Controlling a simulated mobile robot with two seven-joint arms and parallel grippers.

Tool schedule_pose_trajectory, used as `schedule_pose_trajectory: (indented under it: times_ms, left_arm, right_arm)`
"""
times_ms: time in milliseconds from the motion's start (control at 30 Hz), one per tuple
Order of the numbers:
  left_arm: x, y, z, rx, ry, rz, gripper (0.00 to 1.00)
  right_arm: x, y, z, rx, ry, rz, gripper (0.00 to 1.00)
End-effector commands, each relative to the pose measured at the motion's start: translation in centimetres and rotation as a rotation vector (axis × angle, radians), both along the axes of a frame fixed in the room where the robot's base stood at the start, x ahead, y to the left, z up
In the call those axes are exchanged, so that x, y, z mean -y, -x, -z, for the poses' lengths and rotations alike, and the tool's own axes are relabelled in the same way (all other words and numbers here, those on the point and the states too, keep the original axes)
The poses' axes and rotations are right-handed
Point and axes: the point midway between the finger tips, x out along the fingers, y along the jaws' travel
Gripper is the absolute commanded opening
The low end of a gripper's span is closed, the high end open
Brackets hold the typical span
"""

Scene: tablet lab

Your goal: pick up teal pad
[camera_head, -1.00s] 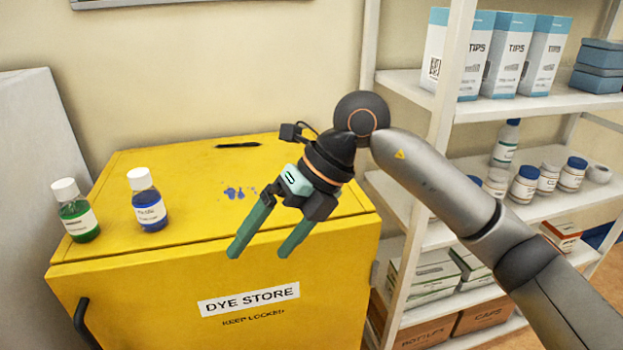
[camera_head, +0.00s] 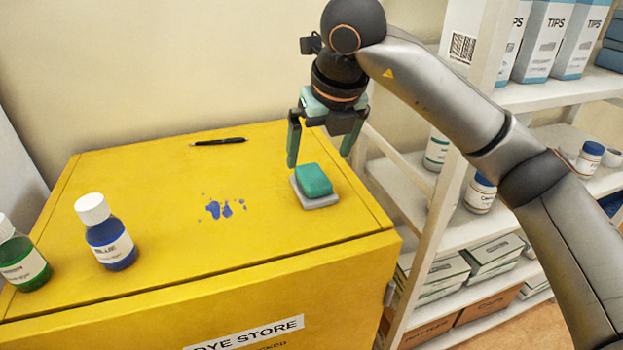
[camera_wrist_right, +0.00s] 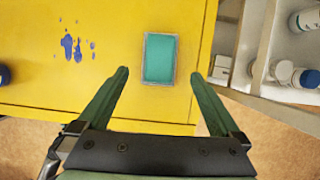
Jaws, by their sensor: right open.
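The teal pad (camera_head: 314,180) lies on a flat grey base (camera_head: 317,203) on top of the yellow dye store cabinet, near its right side. In the right wrist view the teal pad (camera_wrist_right: 160,57) is a rectangle with a thin grey rim, ahead of the fingertips and roughly between their lines. My right gripper (camera_head: 319,162) is open and empty. It points down just above and behind the pad, its fingers apart from it. In the wrist view both fingers of my right gripper (camera_wrist_right: 160,78) are spread wide. My left gripper is not in view.
A blue dye bottle (camera_head: 108,236) and a green dye bottle (camera_head: 22,262) stand at the cabinet's left front. A black pen (camera_head: 218,142) lies at the back. Blue stains (camera_head: 226,208) mark the yellow top (camera_head: 190,225). A white shelf (camera_head: 412,190) stands close on the right.

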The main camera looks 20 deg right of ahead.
Motion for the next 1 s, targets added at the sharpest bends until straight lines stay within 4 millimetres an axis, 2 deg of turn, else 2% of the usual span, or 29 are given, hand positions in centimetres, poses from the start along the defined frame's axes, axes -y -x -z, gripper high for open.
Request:
schedule_pose_trajectory:
  times_ms: [100, 333, 600, 900, 1000]
  left_arm:
    - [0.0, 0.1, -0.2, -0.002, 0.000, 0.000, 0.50]
    - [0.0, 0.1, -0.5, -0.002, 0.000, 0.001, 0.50]
    - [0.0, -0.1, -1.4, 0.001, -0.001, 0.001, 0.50]
    - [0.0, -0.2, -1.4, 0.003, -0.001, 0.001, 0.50]
    - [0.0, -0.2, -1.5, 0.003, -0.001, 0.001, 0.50]
  right_arm:
    - [0.0, -0.7, 1.7, -0.003, 0.001, -0.002, 1.00]
    - [-0.1, -1.4, 3.3, -0.003, 0.001, -0.002, 1.00]
    - [-0.2, -2.9, 6.8, -0.003, 0.000, -0.002, 1.00]
    - [-0.2, -3.2, 7.4, 0.001, -0.001, -0.004, 1.00]
    - [-0.2, -3.2, 7.4, 0.001, -0.001, -0.004, 0.90]
